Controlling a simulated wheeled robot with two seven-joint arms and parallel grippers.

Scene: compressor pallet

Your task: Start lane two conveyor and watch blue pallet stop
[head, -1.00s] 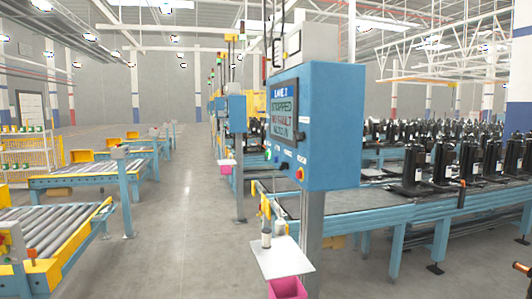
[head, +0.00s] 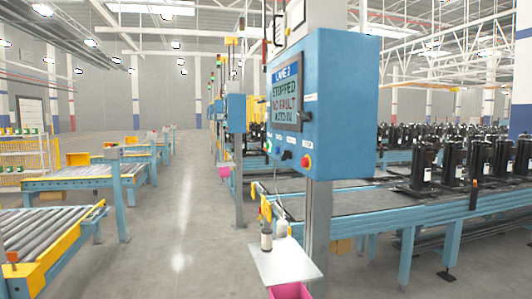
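A blue control box (head: 345,105) stands on a grey post, closer than the other boxes. Its screen (head: 286,97) reads STOPPED, NO FAULT and AUTO IN under a LANE heading whose number is hard to read. Below the screen are a green button (head: 268,147), a dark knob (head: 287,155) and a red button (head: 306,161). Beside it, a blue-framed conveyor (head: 440,222) carries upright black compressors (head: 427,163). I cannot make out a blue pallet. Neither of my grippers is in view.
A small white shelf (head: 290,264) with bottles is on the post, above a pink bin (head: 290,291). Another blue box (head: 235,112) stands farther back. Roller conveyors (head: 35,232) line the left. The floor aisle (head: 180,215) between is clear.

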